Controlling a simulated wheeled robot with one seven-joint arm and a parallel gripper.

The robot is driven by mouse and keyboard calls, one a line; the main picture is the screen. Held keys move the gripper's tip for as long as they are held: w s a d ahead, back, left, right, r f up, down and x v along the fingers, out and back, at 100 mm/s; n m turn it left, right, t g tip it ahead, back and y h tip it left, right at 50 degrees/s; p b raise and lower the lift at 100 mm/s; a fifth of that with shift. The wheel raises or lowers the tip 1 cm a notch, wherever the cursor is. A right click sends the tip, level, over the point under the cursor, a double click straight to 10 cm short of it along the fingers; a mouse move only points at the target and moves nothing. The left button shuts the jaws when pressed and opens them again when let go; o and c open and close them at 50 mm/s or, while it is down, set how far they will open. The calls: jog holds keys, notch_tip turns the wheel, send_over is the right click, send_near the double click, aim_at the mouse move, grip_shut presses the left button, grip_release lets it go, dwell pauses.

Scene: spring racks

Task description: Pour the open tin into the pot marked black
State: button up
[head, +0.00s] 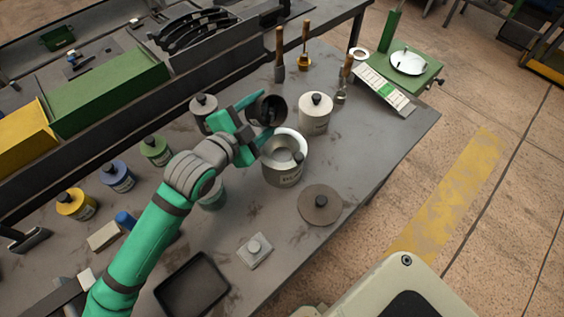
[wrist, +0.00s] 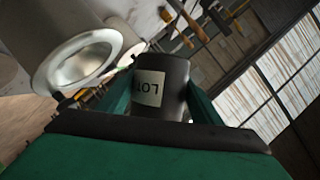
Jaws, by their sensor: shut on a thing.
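My gripper (head: 256,124) is shut on a dark open tin (head: 268,109), held tilted with its mouth toward the right of the head view. In the wrist view the tin (wrist: 165,88) sits between the fingers, its pale label reading "LOT" upside down. The tin's contents cannot be made out. A grey pot (head: 285,174) with partly legible dark lettering, perhaps "BLACK", stands open on the bench just below and right of the tin. The pot has a pale rim and a grey, funnel-like inside. In the wrist view the pot (wrist: 82,62) is at the upper left, apart from the tin.
A round lid (head: 320,204) lies beside the pot. A lidded pale pot (head: 315,113) stands behind it, and another lidded pot (head: 203,105) is behind my gripper. Brushes, a green scale (head: 408,66), small coloured tins and a black tray (head: 192,285) are around.

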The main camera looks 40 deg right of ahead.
dwell(0.4)
jog(key=shift+r+m, duration=0.35)
jog(key=shift+m, duration=0.05)
dwell(0.4)
jog(key=shift+r+m+t, duration=0.25)
jog(key=shift+m+t, duration=0.15)
dwell(0.3)
jog(key=shift+r+m+h, duration=0.3)
jog(key=shift+m, duration=0.1)
dwell(0.4)
jog(key=shift+s+r+m+t, duration=0.15)
jog(key=shift+r+m+t, duration=0.1)
jog(key=shift+m+t, duration=0.15)
jog(key=shift+r, duration=0.1)
